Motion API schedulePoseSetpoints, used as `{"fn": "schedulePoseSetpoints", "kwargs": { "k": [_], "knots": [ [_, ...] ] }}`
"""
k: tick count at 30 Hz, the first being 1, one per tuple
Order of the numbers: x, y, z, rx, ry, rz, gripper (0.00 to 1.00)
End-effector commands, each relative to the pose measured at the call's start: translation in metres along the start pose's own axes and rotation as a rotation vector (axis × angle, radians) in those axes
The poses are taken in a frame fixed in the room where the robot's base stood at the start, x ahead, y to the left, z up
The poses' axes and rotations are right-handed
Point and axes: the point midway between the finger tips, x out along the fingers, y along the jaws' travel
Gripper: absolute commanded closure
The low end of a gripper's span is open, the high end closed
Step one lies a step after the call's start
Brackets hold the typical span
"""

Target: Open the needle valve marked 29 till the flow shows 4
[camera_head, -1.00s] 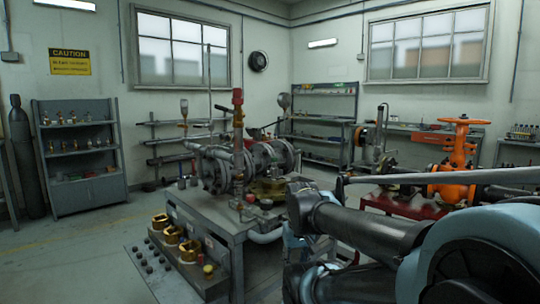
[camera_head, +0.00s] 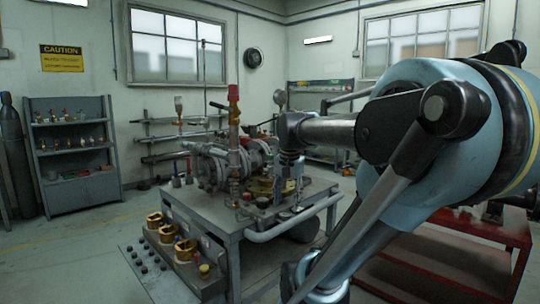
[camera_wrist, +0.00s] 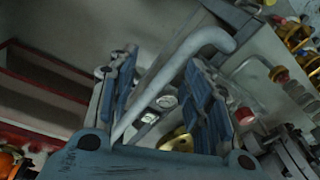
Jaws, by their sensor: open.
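My gripper (camera_wrist: 160,66) is open in the wrist view, with its two blue ribbed fingers apart and nothing held. Between and beyond the fingers lie a grey bent pipe (camera_wrist: 205,38), small round fittings and a brass part (camera_wrist: 177,140). A red knob (camera_wrist: 244,115) is just right of the right finger. In the head view my arm reaches left over the workbench (camera_head: 213,223), with its end above the bench's right part. A flanged pipe assembly and a red-topped upright fitting (camera_head: 233,94) stand on the bench. I cannot read a 29 or any flow value.
Brass cups (camera_head: 185,250) and dark knobs line the bench's front step. A grey pipe rail (camera_head: 295,224) runs along its right edge. A red stand (camera_head: 480,235) is at right, partly behind my arm. The floor at left is clear before a grey shelf (camera_head: 75,150).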

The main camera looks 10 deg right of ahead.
Motion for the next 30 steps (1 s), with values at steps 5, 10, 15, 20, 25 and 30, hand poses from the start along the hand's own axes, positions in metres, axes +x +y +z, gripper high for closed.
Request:
{"fn": "schedulePoseSetpoints", "kwargs": {
  "k": [5,10,15,20,25,30],
  "knots": [
    [-0.053,-0.034,-0.053,0.254,-0.017,0.014,0.55],
    [-0.096,-0.065,-0.101,0.502,-0.031,0.033,0.55],
    [-0.132,-0.095,-0.149,0.750,-0.039,0.054,0.55],
    [-0.160,-0.124,-0.193,0.982,-0.044,0.077,0.55],
    [-0.183,-0.153,-0.238,1.229,-0.044,0.106,0.55],
    [-0.199,-0.178,-0.277,1.454,-0.038,0.133,0.55]
  ]
}}
